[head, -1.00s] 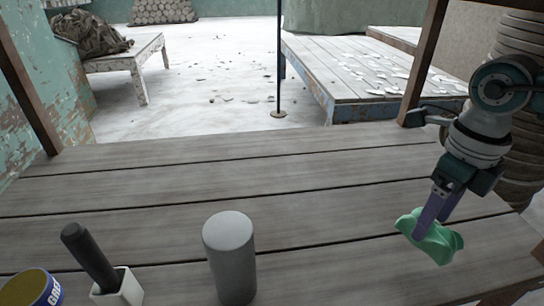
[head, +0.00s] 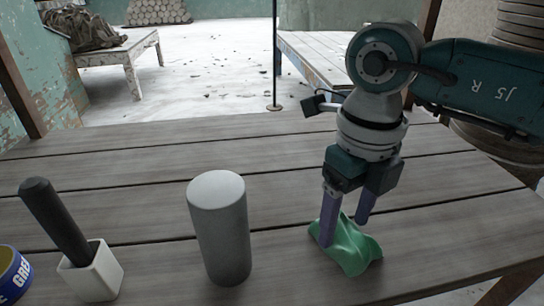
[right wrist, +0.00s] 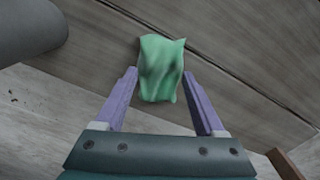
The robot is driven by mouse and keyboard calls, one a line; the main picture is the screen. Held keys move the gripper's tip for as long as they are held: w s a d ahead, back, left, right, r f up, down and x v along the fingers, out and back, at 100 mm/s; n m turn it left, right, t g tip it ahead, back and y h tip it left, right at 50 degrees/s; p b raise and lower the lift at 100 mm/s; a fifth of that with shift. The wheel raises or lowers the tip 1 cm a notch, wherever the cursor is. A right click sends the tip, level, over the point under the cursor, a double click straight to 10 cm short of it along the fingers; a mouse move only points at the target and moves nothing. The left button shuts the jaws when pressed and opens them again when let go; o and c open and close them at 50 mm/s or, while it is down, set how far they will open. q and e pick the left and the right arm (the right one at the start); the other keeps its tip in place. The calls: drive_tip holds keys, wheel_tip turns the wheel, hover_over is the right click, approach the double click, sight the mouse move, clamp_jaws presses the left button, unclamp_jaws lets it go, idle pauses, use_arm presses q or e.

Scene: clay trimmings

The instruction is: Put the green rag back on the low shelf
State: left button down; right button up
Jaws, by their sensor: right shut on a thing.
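The green rag (head: 352,250) is a crumpled light-green cloth at the right front of the grey planked wooden surface (head: 140,190), which has posts at its far corners. I cannot tell for certain whether this surface is the low shelf. My right gripper (head: 345,233) points down and is shut on the rag, with its purple fingers on either side of it. The right wrist view shows the rag (right wrist: 161,80) between the fingers, over the planks. The rag is at or just above the planks; I cannot tell whether it touches. My left gripper is out of view.
A grey cylinder (head: 220,230) stands left of the rag. Further left are a white square cup (head: 92,272) with a black rod (head: 55,220) and a blue-and-yellow roll (head: 12,275). The planks behind these are clear. A bench (head: 128,60) stands beyond.

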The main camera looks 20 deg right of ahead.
sight(345, 227)
drive_tip(key=shift+r, duration=0.1)
drive_tip(key=o, duration=1.2)
drive_tip(key=shift+c, duration=0.2)
wheel_tip(345, 227, up, 8)
drive_tip(key=p, duration=0.5)
drive_tip(key=shift+f, duration=0.25)
